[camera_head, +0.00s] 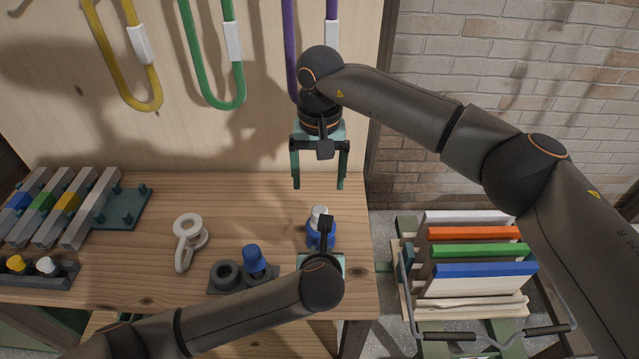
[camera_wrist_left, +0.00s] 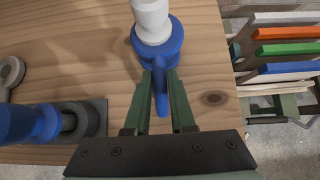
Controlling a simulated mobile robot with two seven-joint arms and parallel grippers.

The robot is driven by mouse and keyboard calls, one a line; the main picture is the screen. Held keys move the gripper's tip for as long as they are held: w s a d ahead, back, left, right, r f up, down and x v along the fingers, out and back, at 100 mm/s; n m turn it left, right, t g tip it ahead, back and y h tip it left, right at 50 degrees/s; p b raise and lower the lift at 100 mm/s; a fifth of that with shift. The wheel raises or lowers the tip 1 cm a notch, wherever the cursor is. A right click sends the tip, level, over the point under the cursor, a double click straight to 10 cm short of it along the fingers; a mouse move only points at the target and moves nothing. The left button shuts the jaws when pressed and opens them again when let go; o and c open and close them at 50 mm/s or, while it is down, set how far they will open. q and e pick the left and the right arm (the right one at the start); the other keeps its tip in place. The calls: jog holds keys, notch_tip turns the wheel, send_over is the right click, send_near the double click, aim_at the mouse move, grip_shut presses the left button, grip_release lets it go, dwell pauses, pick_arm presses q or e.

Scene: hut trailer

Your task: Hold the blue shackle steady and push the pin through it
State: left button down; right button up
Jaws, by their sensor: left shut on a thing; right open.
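The blue shackle (camera_head: 313,237) is over the right part of the wooden bench, and it also shows in the left wrist view (camera_wrist_left: 165,45). My left gripper (camera_wrist_left: 161,85) is shut on a narrow blue part of it, seen between the green fingers. A white cylindrical piece (camera_wrist_left: 150,15) stands at the shackle's far, round end; I cannot tell whether it is the pin or how deep it sits. It shows in the head view (camera_head: 319,213) too. My right gripper (camera_head: 319,185) is open and empty, fingers down, apart from the shackle and above it in the picture.
A dark holder (camera_head: 226,276) with a blue knobbed piece (camera_head: 253,258) stands left of my left gripper. A white looped part (camera_head: 186,240) lies farther left. Racks fill the bench's left end. A crate of coloured boards (camera_head: 480,270) stands beyond the right edge.

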pick_arm(q)
jog(key=c, duration=0.7)
grip_release()
jog(key=v, duration=1.2)
jog(key=shift+s, duration=0.15)
pick_arm(e)
jog(key=shift+s, duration=0.1)
